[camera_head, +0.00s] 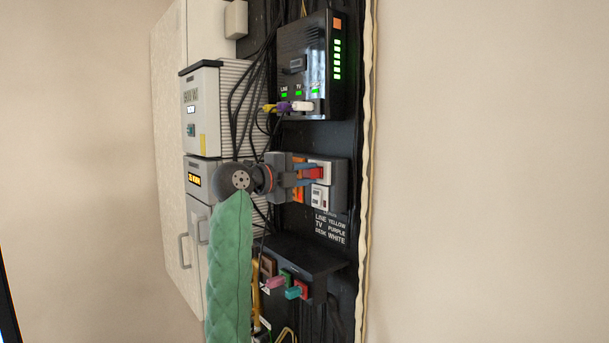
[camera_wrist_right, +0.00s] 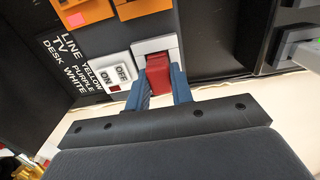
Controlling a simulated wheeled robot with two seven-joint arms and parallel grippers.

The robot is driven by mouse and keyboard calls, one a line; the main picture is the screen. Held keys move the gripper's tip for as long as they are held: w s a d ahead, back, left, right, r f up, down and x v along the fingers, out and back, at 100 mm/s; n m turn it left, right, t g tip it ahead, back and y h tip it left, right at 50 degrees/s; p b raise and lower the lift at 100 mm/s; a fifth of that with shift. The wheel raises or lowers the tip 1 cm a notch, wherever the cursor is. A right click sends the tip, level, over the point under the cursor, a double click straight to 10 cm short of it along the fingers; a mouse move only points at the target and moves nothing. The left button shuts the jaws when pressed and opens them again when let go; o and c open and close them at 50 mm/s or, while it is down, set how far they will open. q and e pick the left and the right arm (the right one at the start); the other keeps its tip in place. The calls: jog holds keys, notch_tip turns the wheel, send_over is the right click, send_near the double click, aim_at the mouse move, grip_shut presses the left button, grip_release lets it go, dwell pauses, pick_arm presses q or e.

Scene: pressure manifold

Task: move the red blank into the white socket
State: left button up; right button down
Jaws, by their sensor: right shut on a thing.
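The red blank (camera_wrist_right: 158,75) sits between the two blue fingers of my right gripper (camera_wrist_right: 160,84), which is shut on it. In the wrist view its far end meets the white socket (camera_wrist_right: 153,45), whose pale frame shows around its upper side. I cannot tell how deep the blank sits. In the head view my right gripper (camera_head: 308,175) reaches in from the left with the red blank (camera_head: 315,172) against the white socket (camera_head: 325,164). The fingers hide part of the blank and socket. My left gripper is not in view.
A white ON/OFF switch (camera_wrist_right: 118,76) sits close beside the socket, with orange modules (camera_wrist_right: 88,10) nearby. In the head view a black box with green lights (camera_head: 325,65) and plugged cables is above. A dark shelf with coloured plugs (camera_head: 290,285) is below.

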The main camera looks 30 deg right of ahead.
jog(key=c, duration=1.1)
grip_release()
jog(key=shift+c, duration=0.2)
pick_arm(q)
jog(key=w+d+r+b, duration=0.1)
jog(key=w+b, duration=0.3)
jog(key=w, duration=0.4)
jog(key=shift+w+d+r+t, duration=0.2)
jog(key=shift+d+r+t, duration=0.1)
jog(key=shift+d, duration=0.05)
pick_arm(e)
jog(key=a, duration=0.7)
jog(key=shift+s+a, duration=0.35)
jog(key=shift+a, duration=0.05)
